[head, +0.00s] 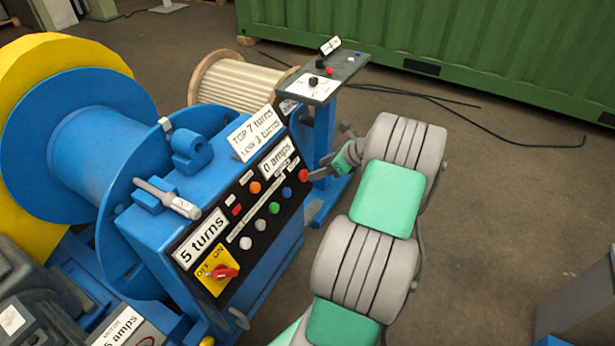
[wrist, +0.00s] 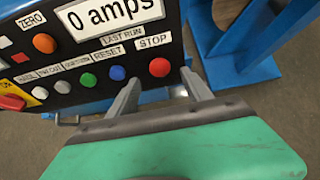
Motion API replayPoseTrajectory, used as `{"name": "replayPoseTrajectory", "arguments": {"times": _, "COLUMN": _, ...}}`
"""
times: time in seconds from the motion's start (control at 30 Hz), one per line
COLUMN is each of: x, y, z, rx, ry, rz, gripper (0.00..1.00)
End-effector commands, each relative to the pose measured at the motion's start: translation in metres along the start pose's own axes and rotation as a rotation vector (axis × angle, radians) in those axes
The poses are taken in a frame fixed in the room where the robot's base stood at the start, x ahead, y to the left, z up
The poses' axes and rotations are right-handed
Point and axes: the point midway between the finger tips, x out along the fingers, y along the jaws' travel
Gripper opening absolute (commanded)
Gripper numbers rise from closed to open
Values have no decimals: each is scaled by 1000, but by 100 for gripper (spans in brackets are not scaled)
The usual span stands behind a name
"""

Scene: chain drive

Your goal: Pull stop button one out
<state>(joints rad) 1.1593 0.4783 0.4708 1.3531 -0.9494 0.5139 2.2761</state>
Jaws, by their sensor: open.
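The red stop button (head: 303,175) is at the right end of the black control panel on the blue machine. In the wrist view the red button (wrist: 159,67) sits under a white STOP label (wrist: 153,41). My gripper (head: 318,174) is just to the right of the panel in the head view. In the wrist view my gripper (wrist: 160,80) is open, with one finger to the lower left of the button and one to the lower right. The fingers appear close to the button, but I cannot tell whether they touch it.
The panel holds a blue button (wrist: 116,74), a green button (wrist: 89,81), an orange button (wrist: 44,43) and a red rotary switch (head: 222,272). A separate pedestal panel (head: 315,82) stands behind. A green container (head: 480,50) is at the back. Floor at right is mostly clear.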

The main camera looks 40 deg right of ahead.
Motion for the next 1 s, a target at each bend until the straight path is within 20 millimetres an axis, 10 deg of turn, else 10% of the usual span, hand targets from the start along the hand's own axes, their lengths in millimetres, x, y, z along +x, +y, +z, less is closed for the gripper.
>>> {"name": "replayPoseTrajectory", "arguments": {"times": 0.4, "x": 66, "y": 1, "z": 0, "rx": -5, "ry": 2, "rz": 1, "gripper": 58}}
{"name": "replayPoseTrajectory", "arguments": {"times": 0.67, "x": 67, "y": 1, "z": 1, "rx": -5, "ry": 3, "rz": 0, "gripper": 57}}
{"name": "replayPoseTrajectory", "arguments": {"times": 1.0, "x": 67, "y": 1, "z": 1, "rx": -6, "ry": 4, "rz": 0, "gripper": 30}}
